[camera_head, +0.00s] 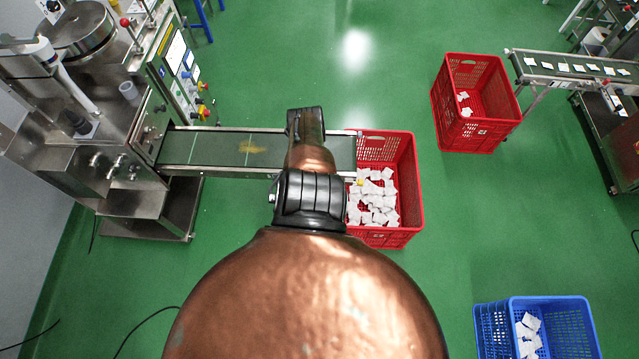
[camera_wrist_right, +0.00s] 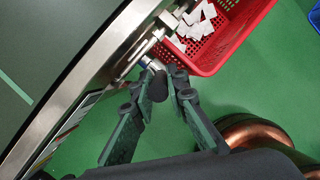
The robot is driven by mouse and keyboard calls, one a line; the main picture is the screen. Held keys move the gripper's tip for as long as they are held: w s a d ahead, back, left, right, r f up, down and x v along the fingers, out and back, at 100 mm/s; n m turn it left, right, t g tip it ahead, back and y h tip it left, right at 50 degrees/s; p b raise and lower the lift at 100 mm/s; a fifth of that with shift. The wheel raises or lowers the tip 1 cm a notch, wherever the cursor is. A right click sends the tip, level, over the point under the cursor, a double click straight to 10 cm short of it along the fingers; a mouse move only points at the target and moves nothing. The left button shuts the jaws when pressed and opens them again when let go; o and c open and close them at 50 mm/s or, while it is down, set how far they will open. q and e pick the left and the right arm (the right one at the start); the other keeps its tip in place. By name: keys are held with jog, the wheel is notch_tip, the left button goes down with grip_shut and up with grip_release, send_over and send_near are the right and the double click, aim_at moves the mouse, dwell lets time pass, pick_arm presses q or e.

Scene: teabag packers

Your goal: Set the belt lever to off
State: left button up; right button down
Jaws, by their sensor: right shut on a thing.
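The belt lever shows in the right wrist view as a black knob (camera_wrist_right: 158,86) on a metal stem, beside the end of the conveyor. My right gripper (camera_wrist_right: 163,80) is shut on that knob, its two dark fingers on either side of it. The conveyor belt (camera_head: 222,149) is dark green with a yellowish patch and runs right from the steel machine. In the head view my copper-coloured arm covers part of the belt and hides the lever and the right gripper. I cannot read the lever's setting. My left gripper is not in view.
A red crate (camera_head: 408,180) of white teabags stands under the belt's right end, close to my arm. The steel packing machine (camera_head: 120,100) is at the left. A second red crate (camera_head: 447,95) and a blue crate (camera_head: 570,320) stand right. Green floor between is clear.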

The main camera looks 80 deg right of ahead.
jog(key=shift+w, duration=0.1)
jog(key=c, duration=1.9)
grip_release()
jog(key=v, duration=1.2)
